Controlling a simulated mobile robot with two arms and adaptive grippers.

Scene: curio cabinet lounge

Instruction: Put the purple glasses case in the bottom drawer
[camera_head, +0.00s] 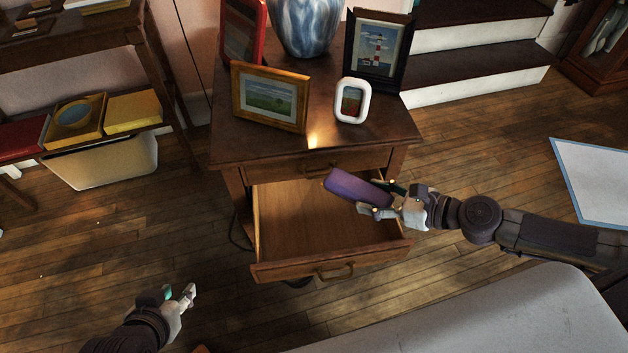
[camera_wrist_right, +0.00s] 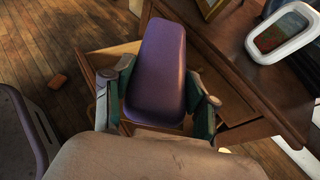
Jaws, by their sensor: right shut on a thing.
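The purple glasses case (camera_head: 354,188) is held by my right gripper (camera_head: 378,198), above the right side of the open bottom drawer (camera_head: 318,226). In the right wrist view the case (camera_wrist_right: 158,70) sits between the two fingers of the right gripper (camera_wrist_right: 158,100). The drawer is pulled out and its visible floor is bare wood; the part under the case and gripper is hidden. My left gripper (camera_head: 180,296) is low at the bottom left, over the floor and away from the cabinet. Its fingers are small in view, and their opening is unclear.
Picture frames (camera_head: 270,97) and a blue vase (camera_head: 306,22) stand on the wooden cabinet (camera_head: 320,148). A closed upper drawer (camera_head: 318,164) is above the open one. A shelf with a cream bin (camera_head: 105,160) stands left. Steps (camera_head: 470,60) are at the back right.

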